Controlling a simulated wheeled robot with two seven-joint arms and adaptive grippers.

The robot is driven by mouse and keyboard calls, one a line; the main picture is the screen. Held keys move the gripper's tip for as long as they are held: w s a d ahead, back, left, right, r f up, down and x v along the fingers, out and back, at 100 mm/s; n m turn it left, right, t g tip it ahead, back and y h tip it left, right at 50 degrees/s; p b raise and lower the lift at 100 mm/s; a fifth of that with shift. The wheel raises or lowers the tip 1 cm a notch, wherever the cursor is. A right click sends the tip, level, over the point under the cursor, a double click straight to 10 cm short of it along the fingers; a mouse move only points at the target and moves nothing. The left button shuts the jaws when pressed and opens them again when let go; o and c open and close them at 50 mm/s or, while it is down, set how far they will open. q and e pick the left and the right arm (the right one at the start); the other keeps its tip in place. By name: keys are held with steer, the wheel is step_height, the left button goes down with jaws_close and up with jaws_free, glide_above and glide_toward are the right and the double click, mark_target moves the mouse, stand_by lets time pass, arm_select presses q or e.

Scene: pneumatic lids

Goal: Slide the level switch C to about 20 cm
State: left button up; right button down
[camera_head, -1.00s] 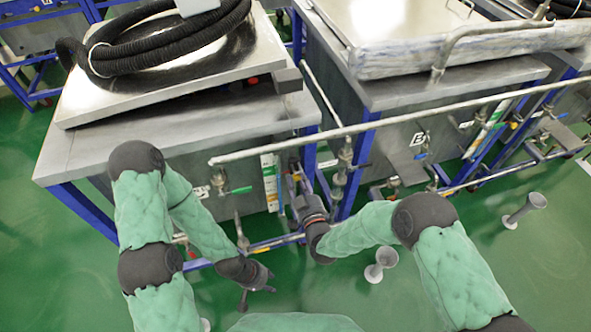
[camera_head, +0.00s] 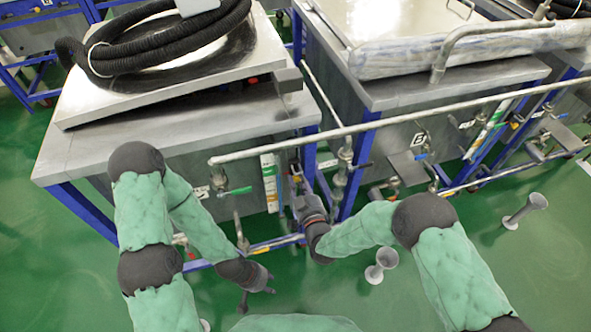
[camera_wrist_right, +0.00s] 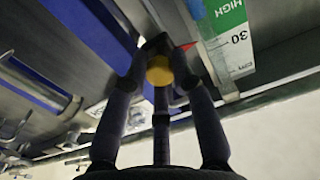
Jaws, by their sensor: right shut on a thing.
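The level switch (camera_wrist_right: 160,70) shows in the right wrist view as a yellow round knob with a dark body and a red pointer. The scale is also on the tank front in the head view (camera_head: 270,182). My right gripper (camera_wrist_right: 166,78) is shut on the level switch, its fingers around the knob.
A valve with a green handle (camera_head: 238,191) is left of the scale. A long pale pipe (camera_head: 400,117) crosses in front of the tanks. A blue frame post (camera_head: 309,160) stands close right of the scale. Grey stands (camera_head: 380,265) are on the green floor.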

steer(key=shift+s+f+b, duration=0.1)
steer(key=shift+f+b, duration=0.4)
steer(key=shift+f, duration=0.3)
steer(key=shift+f+b, duration=1.35)
steer(key=shift+f, duration=1.2)
steer(key=c, duration=1.3)
jaws_free()
steer(key=shift+r, duration=0.1)
